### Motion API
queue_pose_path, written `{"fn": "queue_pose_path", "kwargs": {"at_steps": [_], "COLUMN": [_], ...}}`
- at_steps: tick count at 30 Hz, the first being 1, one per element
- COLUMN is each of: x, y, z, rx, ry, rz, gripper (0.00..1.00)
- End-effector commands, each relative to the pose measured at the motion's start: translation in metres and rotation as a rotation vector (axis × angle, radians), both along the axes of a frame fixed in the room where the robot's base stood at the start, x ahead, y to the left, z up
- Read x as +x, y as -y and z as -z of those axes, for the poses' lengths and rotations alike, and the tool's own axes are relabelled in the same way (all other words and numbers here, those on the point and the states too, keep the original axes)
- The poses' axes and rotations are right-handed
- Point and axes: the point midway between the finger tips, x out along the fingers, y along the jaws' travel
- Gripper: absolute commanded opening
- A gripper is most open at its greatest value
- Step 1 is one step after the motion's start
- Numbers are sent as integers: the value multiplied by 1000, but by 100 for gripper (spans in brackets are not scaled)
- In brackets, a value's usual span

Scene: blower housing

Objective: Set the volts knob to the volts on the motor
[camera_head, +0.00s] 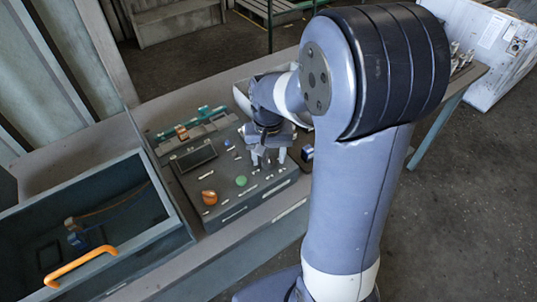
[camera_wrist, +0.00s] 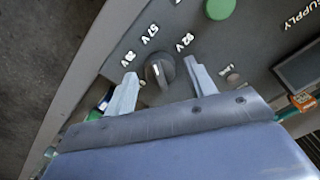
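The volts knob (camera_wrist: 160,72) is a dark round knob on the grey supply panel (camera_wrist: 225,50) in the wrist view. I cannot tell for sure which label the knob points at. My gripper (camera_head: 268,160) is open over the panel's right part, with one finger on each side of the knob and gaps showing. A blue motor-like part (camera_head: 82,237) lies in the open drawer (camera_head: 150,228) at the left; no volts marking is readable on it.
The panel also holds a green button (camera_head: 241,181), an orange knob (camera_head: 209,197) and a dark screen (camera_head: 193,158). A dark block (camera_head: 307,153) sits right of my gripper. A white board (camera_head: 485,45) leans at the far right.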

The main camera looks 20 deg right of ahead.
Motion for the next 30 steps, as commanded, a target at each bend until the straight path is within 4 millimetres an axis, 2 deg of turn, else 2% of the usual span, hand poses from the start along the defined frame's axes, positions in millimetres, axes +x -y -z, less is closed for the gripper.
{"fn": "queue_pose_path", "kwargs": {"at_steps": [8,11,24,30], "x": [0,1,1,0], "y": [0,0,0,0], "z": [-1,-8,-89,-106], "rx": [0,0,0,0], "ry": [-1,3,4,1], "rz": [0,0,0,0], "gripper": [55,55,55,55]}}
